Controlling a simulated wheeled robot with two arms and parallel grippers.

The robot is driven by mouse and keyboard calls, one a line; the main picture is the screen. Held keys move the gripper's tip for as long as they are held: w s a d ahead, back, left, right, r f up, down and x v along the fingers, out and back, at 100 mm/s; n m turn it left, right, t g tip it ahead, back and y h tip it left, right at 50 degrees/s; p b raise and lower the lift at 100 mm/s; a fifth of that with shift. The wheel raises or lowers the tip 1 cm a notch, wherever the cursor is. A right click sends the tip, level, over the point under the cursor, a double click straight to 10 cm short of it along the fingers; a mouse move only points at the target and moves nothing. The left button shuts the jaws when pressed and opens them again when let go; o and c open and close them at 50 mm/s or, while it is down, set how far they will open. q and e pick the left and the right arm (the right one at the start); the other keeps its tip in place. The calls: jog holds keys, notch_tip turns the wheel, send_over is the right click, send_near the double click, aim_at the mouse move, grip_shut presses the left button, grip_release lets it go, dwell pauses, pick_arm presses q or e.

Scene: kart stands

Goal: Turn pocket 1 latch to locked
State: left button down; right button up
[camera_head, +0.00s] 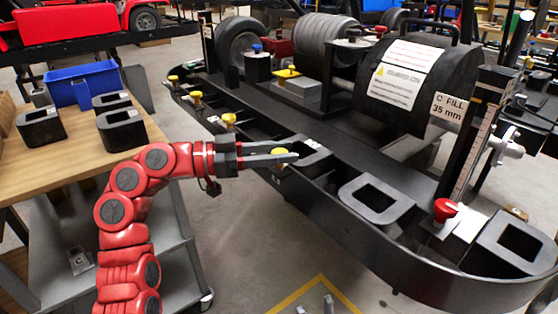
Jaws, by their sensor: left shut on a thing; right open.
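My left gripper (286,154) reaches in from the left over the near rail of the black kart frame (310,200). It is shut on a yellow latch knob (280,151), which shows between its fingertips beside a black pocket block (305,150). The gripper hides part of the knob and its base, so the latch's angle is unclear. More yellow knobs (228,120) stand along the rail to the left. No pocket number is readable. My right gripper (314,306) shows only as two separated fingertips at the bottom edge, open and empty, over the floor.
A wooden table (80,158) at left holds a blue bin (84,84) and black blocks (122,128). A red knob (445,209) and upright scale stand at right. A large black cylinder (405,80) sits behind.

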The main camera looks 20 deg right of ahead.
pick_arm(q)
jog(key=shift+d+m+g+y+p, duration=0.15)
jog(key=shift+m+g+y+p, duration=0.25)
jog(key=shift+m+g+p, duration=0.9)
jog(key=shift+s+m+g+y, duration=0.1)
jog(key=shift+m+g+y, duration=0.2)
jog(key=shift+g, duration=0.9)
jog(key=shift+f, duration=0.15)
jog(key=shift+c, duration=2.3)
grip_release()
jog(key=shift+p, duration=0.3)
